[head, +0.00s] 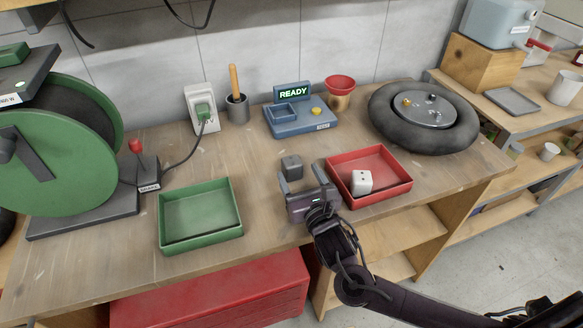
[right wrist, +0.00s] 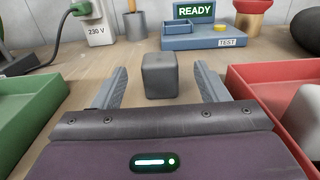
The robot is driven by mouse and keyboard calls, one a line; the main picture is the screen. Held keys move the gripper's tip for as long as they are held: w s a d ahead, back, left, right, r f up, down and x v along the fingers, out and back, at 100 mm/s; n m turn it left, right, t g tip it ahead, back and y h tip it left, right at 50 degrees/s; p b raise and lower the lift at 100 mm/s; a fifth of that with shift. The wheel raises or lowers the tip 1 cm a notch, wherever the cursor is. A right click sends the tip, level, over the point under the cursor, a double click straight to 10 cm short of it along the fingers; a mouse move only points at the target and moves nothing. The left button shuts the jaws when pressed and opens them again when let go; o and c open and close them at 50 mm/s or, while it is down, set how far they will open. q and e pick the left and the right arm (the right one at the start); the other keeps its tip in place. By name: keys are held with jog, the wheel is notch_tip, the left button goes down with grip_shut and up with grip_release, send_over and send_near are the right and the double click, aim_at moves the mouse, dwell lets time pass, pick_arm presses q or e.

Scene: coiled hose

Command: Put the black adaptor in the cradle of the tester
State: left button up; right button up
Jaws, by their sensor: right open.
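The black adaptor, a small dark grey block (head: 292,166), stands on the bench between the green and red trays, in front of the tester. It also shows in the right wrist view (right wrist: 160,76). The blue tester (head: 300,122) has a READY display, a square cradle (head: 285,113) at its left and a yellow button. In the head view the cradle looks empty. My right gripper (head: 302,180) is open, with its fingers pointing at the block; in the wrist view (right wrist: 160,90) the block stands ahead between the fingers, not held. My left gripper is not in view.
A green tray (head: 163,228) is at left, empty. A red tray (head: 399,191) close at right holds a white block (head: 361,181). A socket with a plug (head: 203,110), a grey cup (head: 237,107) and a red-topped pot (head: 340,91) stand behind.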

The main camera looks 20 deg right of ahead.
aim_at(289, 156)
jog(key=w, duration=0.3)
jog(key=w+p, duration=0.1)
jog(key=w, duration=0.3)
jog(key=shift+w+a+f, duration=0.15)
jog(key=shift+w+f, duration=0.05)
jog(key=shift+w, duration=0.1)
jog(key=c, duration=1.2)
jog(key=shift+o, duration=0.2)
jog(key=shift+r, duration=0.1)
